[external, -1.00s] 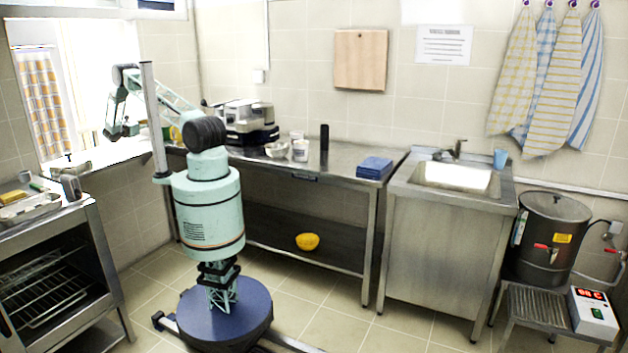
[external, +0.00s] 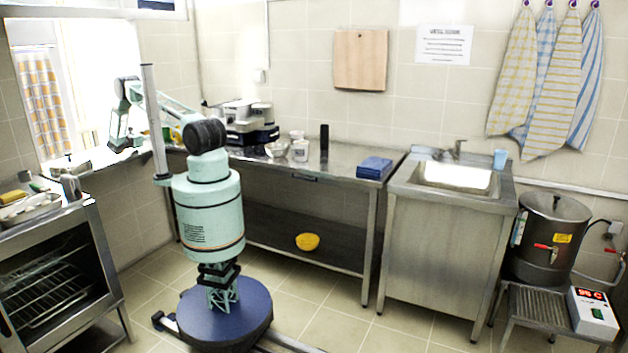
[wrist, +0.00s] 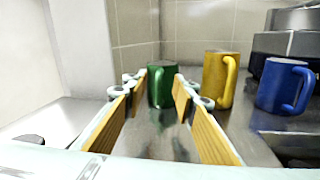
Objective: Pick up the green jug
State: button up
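The green jug (wrist: 162,84) stands upright on the metal counter, straight ahead in the wrist view. My gripper (wrist: 160,92) is open, with one yellow-padded finger on each side of the jug in the picture. The jug appears at or just beyond the fingertips, and I see no clear contact. In the external view my gripper (external: 124,144) hangs at the left, near the window sill. The jug is mostly hidden there behind my arm.
A yellow jug (wrist: 219,80) stands close to the right of the green one, with a blue jug (wrist: 283,86) farther right. A tiled wall corner (wrist: 135,45) is behind. A dark appliance (external: 250,133) stands on the counter. The counter before the green jug looks clear.

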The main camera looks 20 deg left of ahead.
aim_at(164, 134)
jog(key=shift+a, duration=0.1)
dwell(0.3)
jog(key=shift+w+b, duration=0.3)
jog(key=shift+w, duration=2.8)
jog(key=shift+c, duration=0.5)
grip_shut()
